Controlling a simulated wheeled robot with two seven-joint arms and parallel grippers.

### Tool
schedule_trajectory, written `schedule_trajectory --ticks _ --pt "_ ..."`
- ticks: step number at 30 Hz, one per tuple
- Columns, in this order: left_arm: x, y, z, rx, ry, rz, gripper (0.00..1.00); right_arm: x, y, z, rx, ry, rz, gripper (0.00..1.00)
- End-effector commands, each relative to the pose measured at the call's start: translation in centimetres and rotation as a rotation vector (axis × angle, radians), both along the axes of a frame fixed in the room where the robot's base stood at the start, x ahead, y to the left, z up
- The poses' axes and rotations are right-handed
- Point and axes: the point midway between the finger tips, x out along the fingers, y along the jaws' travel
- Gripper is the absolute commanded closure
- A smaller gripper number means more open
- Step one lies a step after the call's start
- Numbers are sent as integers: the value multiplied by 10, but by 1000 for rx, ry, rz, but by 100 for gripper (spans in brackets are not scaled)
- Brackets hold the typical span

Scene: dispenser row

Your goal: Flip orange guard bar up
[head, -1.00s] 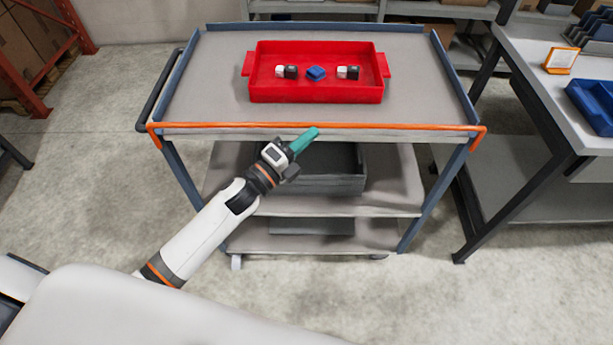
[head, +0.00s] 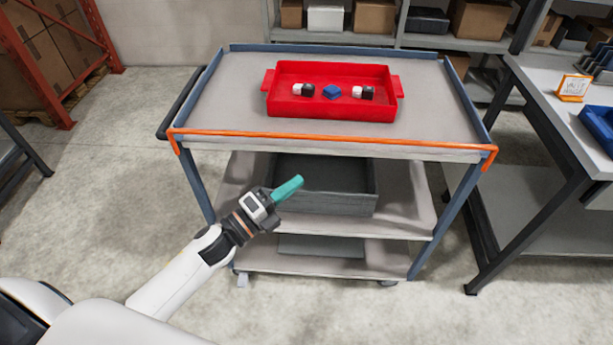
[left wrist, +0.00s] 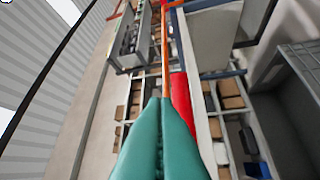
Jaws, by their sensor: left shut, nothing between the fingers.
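The orange guard bar (head: 330,141) runs along the front edge of the cart's top shelf (head: 230,100), level with that edge. Its short end arms bend down at both front corners. In the left wrist view the bar (left wrist: 166,55) shows as a thin orange line beyond the fingertips. My left gripper (head: 298,181) has teal fingers pressed together and empty. In the head view it appears below the bar, in front of the lower shelves, apart from the bar. The closed fingers (left wrist: 160,105) also fill the lower middle of the left wrist view. My right gripper is not in view.
A red tray (head: 330,112) on the top shelf holds small white, black and blue blocks. A grey bin (head: 325,200) sits on the middle shelf behind my gripper. A workbench (head: 560,120) stands at the right. Floor in front of the cart is clear.

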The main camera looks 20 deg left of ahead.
Motion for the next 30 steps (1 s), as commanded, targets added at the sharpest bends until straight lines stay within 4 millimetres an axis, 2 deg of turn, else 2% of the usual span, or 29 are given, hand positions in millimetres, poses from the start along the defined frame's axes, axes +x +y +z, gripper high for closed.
schedule_trajectory --ticks 6,24,26,28,30 --pt "-17 10 -4 -1 1 1 100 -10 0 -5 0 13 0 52" --pt "-17 11 -5 -2 5 3 100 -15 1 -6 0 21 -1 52" --pt "-16 14 -12 -16 29 13 100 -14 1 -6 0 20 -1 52" --pt "-12 20 -33 -49 91 39 100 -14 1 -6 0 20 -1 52" --pt "-8 32 -68 -108 197 85 100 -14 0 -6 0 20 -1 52"
